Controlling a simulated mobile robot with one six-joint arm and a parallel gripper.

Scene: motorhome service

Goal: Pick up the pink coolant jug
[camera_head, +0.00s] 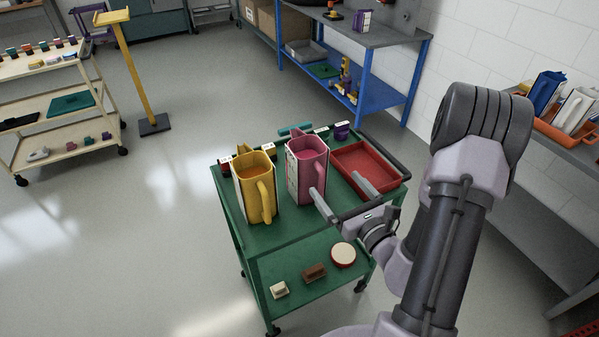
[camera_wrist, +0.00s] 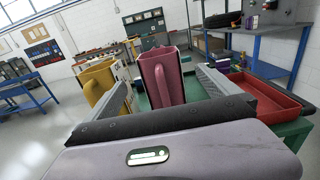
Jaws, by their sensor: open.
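The pink coolant jug (camera_head: 307,168) stands upright on the green cart's top (camera_head: 283,230), its open mouth up and a pale label on its left side. In the wrist view the pink jug (camera_wrist: 163,72) is straight ahead, its handle side toward me, in the gap between my two fingers. My gripper (camera_head: 341,193) is open and empty, low over the cart top at the jug's near right side. In the head view the left finger's tip overlaps the jug's lower edge; I cannot tell whether it touches.
A yellow jug (camera_head: 256,186) stands close left of the pink one; it also shows in the wrist view (camera_wrist: 97,82). A red tray (camera_head: 366,168) lies to the right. Small items line the cart's back edge. A blue workbench (camera_head: 372,40) stands behind; the floor at left is open.

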